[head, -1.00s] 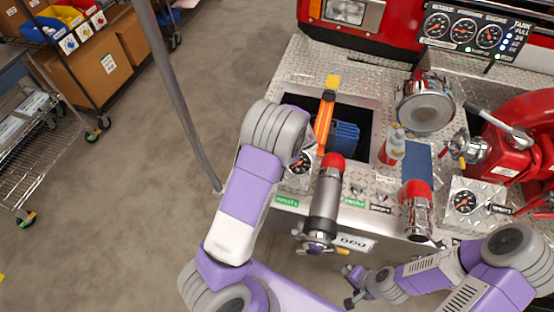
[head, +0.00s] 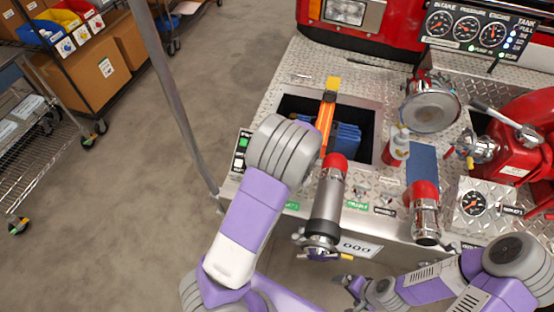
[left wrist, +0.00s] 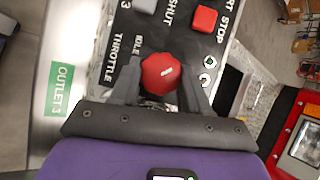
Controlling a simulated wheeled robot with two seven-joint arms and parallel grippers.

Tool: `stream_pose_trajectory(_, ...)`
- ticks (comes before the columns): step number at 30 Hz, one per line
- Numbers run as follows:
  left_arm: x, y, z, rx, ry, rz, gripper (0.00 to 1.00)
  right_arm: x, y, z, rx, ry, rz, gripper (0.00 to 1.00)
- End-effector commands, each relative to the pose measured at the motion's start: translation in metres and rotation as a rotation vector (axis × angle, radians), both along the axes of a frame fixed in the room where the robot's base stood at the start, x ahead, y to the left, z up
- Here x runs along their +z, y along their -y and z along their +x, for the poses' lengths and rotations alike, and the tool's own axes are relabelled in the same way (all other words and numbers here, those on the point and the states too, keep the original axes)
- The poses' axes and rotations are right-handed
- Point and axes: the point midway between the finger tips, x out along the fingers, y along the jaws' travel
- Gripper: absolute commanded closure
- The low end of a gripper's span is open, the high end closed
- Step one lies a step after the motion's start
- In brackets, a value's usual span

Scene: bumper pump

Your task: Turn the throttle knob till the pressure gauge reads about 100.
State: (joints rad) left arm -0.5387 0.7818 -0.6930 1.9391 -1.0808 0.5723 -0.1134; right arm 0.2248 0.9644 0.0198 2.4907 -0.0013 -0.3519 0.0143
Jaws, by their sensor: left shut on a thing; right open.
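The red throttle knob (left wrist: 160,74) shows in the left wrist view, beside the THROTTLE and IDLE lettering on a black panel (left wrist: 130,40). My left gripper (left wrist: 155,85) is shut on it, one grey finger on each side. In the head view my left arm hides the knob and that gripper; part of the panel (head: 241,152) shows left of the arm. The middle dial of the gauge board (head: 466,29), at top right, seems to be the pressure gauge; its reading is too small to tell. My right gripper (head: 350,290) is open and empty, low in front of the bumper.
In the left wrist view a grey button (left wrist: 144,5) and a red stop button (left wrist: 203,19) sit near the knob. A red-capped pipe (head: 327,200) stands right of my left arm. A grey post (head: 178,90) rises at left.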

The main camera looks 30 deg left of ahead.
Motion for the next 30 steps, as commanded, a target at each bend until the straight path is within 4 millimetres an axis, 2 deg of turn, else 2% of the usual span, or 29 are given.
stream_pose_trajectory(8, 0.002, -0.001, 0.001, -0.001, 0.002, 0.002, 0.85, 0.0, 0.0, 0.0, 0.0, 0.0, 0.0, 0.0)
stream_pose_trajectory(9, 0.002, -0.001, 0.001, 0.0, 0.003, 0.002, 0.5, 0.0, 0.0, 0.0, 0.0, 0.0, 0.0, 0.0)
stream_pose_trajectory(13, 0.001, -0.001, 0.001, 0.0, 0.003, 0.002, 0.3, 0.0, 0.0, 0.0, 0.0, 0.0, 0.0, 0.0)
stream_pose_trajectory(23, 0.003, 0.002, 0.0, -0.001, 0.001, 0.0, 0.29, 0.001, 0.0, 0.0, 0.0, 0.0, 0.0, 0.0)
stream_pose_trajectory(30, 0.033, 0.022, -0.007, -0.003, 0.003, -0.001, 0.29, 0.009, 0.0, 0.0, 0.0, 0.0, 0.0, 0.0)
